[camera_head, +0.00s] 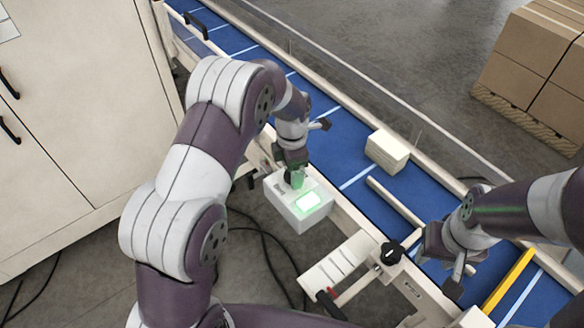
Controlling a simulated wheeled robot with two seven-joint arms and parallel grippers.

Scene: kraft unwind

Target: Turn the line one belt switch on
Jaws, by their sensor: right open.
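A white switch box (298,212) is mounted at the near edge of the blue belt, in the middle of the head view. My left gripper (295,178) points down at the far part of the box top, just behind the glowing panel. A green-tinted part shows at its fingertips; whether they touch it, and how wide they are, I cannot tell. My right gripper (450,262) is open and empty over the belt's near side at the right.
The blue belt (340,150) with white stripes runs diagonally, carrying a pale carton (387,150). A black knob (391,252) and a bracket sit right of the box. Cartons (530,60) stand on a pallet at top right. A cream cabinet (80,110) is at left; cables lie on the floor.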

